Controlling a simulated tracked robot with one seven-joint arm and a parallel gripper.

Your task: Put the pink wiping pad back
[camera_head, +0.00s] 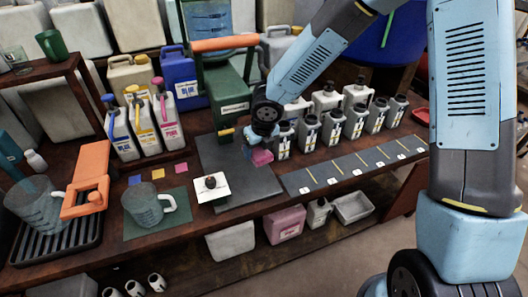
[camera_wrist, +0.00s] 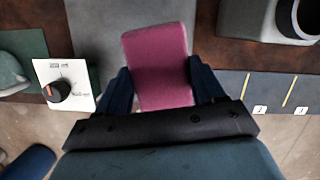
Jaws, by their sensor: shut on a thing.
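The pink wiping pad (camera_head: 262,157) is held in my gripper (camera_head: 254,146), over the dark grey plate (camera_head: 262,187) in the middle of the bench. In the wrist view the pad (camera_wrist: 158,62) fills the space between the two dark fingers of my gripper (camera_wrist: 161,84), which press on its left and right sides. The pad sticks out beyond the fingertips. A gap between the pad and the plate is hard to judge.
A white dial panel (camera_head: 211,189) is left of the pad. Several grey bottles (camera_head: 332,126) stand behind a marked strip (camera_head: 350,169) on the right. A clear jug (camera_head: 143,205) stands on a green mat (camera_head: 176,222). A green machine (camera_head: 229,92) stands close behind my gripper.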

